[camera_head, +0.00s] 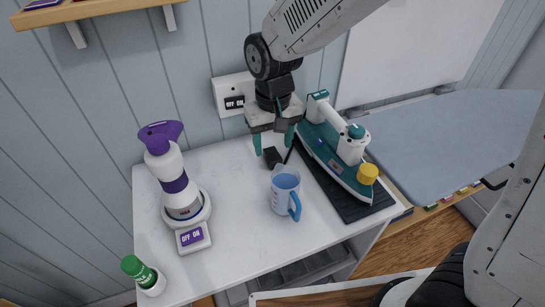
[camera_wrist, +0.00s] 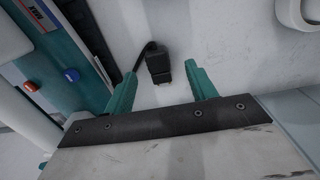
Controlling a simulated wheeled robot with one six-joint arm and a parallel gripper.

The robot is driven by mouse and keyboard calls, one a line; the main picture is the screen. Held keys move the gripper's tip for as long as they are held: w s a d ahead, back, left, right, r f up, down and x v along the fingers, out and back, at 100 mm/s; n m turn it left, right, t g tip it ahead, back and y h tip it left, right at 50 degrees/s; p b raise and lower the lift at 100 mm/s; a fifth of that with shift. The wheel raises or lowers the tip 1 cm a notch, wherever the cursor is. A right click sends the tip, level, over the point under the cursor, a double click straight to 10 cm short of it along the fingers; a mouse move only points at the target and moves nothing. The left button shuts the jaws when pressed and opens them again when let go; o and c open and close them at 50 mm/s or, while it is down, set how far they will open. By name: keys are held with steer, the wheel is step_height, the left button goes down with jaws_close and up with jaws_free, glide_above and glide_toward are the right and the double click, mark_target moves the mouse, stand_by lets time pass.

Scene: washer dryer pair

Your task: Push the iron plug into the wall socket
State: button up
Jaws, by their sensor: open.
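The black iron plug (camera_head: 272,157) lies on the white table top with its cord running toward the iron. In the wrist view the plug (camera_wrist: 158,65) shows between and just beyond my fingertips, apart from both. My gripper (camera_head: 274,144) is open and points down above the plug; it also shows in the wrist view (camera_wrist: 160,78). The wall socket (camera_head: 232,94) is a white plate on the panelled wall, left of my gripper, with dark OFF ON marks. My arm hides its right part. The teal and white iron (camera_head: 335,145) rests on a dark ribbed mat (camera_head: 365,211).
A blue and white measuring cup (camera_head: 286,190) stands close in front of the plug. A purple and white bottle (camera_head: 170,175) stands on a base at left, with a switch box (camera_head: 193,238) before it. A green-capped bottle (camera_head: 148,279) is at front left. An ironing board (camera_head: 450,135) is at right.

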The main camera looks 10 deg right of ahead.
mark_target(275, 158)
steer(key=f, duration=0.5)
steer(key=shift+s+d+f, duration=0.1)
steer(key=shift+s+d, duration=0.1)
steer(key=shift+d, duration=0.05)
steer(key=c, duration=1.1)
steer(key=shift+o, duration=0.2)
step_height(275, 158, up, 14)
steer(key=d, duration=0.1)
steer(key=shift+f, duration=0.2)
